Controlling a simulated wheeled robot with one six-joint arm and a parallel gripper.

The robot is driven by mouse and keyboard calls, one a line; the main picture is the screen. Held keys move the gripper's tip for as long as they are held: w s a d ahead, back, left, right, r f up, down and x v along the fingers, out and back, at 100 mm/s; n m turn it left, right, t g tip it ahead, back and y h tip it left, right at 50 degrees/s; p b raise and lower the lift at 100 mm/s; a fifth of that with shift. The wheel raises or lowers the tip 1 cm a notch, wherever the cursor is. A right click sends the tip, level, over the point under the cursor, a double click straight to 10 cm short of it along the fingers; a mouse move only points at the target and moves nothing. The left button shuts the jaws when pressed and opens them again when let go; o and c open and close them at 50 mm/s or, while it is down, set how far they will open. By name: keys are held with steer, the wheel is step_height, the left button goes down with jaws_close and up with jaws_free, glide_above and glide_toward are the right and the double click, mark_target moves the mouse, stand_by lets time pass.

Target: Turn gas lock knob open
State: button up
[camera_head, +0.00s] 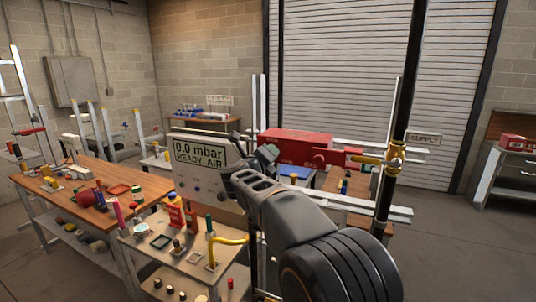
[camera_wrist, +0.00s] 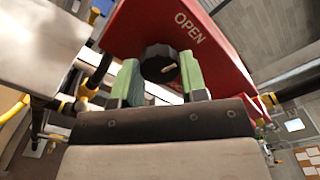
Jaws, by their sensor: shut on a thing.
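The gas lock knob (camera_wrist: 158,62) is a round black knob on a red box (camera_wrist: 225,70) in the wrist view. A short pale mark on the knob points to the right and slightly up. The word OPEN is printed on the box above and right of the knob. My gripper (camera_wrist: 160,76) has its green fingertips on both sides of the knob and is shut on it. In the head view, the red box (camera_head: 300,147) is behind my gripper (camera_head: 264,156).
A grey display panel (camera_head: 203,165) reading "0.0 mbar READY AIR" stands just left of my gripper. Yellow fittings (camera_head: 394,155) and a black vertical pipe (camera_head: 405,110) are to the right. A cluttered cart (camera_head: 150,258) and wooden bench (camera_head: 80,178) are at left. Open floor lies at right.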

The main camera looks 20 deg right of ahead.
steer(key=shift+n, duration=0.9)
steer(key=o, duration=0.9)
steer(key=b+v, duration=0.4)
steer(key=v, duration=1)
steer(key=shift+w, duration=0.1)
